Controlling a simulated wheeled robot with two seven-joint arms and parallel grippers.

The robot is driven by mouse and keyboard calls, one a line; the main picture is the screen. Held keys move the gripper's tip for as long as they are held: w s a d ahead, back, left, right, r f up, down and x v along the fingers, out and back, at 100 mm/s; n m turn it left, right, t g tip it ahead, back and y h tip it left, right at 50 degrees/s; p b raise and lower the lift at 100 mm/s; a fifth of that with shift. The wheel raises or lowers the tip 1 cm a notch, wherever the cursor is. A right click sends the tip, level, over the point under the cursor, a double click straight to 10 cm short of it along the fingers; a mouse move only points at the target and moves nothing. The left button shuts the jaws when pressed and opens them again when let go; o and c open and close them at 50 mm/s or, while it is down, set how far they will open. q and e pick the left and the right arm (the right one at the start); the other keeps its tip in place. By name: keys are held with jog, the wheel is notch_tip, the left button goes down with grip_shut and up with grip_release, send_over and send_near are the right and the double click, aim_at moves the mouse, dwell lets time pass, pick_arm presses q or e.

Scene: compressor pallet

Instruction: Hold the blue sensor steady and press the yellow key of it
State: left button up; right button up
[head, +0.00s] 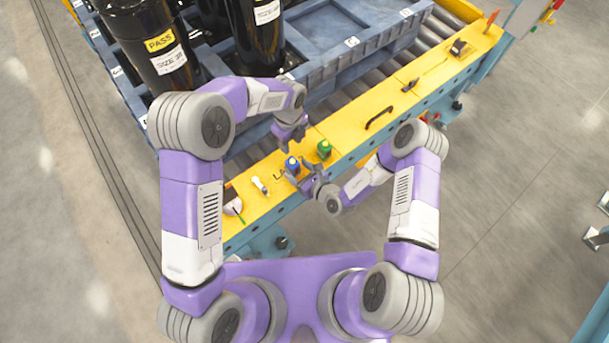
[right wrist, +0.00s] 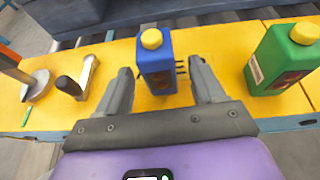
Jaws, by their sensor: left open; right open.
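The blue sensor (head: 292,166) stands upright on the yellow rail in the head view. It also shows in the right wrist view (right wrist: 157,68), with the yellow key (right wrist: 151,39) on its top. My right gripper (head: 307,177) is open beside the sensor. In the right wrist view, its two fingers (right wrist: 162,88) are spread to the left and right of the blue body, with gaps on both sides. My left gripper (head: 292,141) is open and empty above and behind the sensor, apart from it in the head view.
A green bottle-shaped unit (right wrist: 285,58) with a yellow top stands right of the sensor. A small metal-and-black tool (right wrist: 80,77) and a round-based item (right wrist: 36,86) lie to the left. The yellow rail (head: 352,139) runs beside a roller conveyor with a blue pallet (head: 330,50) and black compressors (head: 150,45).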

aim_at(297, 170)
jog(key=shift+x, duration=1.7)
jog(key=c, duration=1.1)
pick_arm(q)
grip_shut()
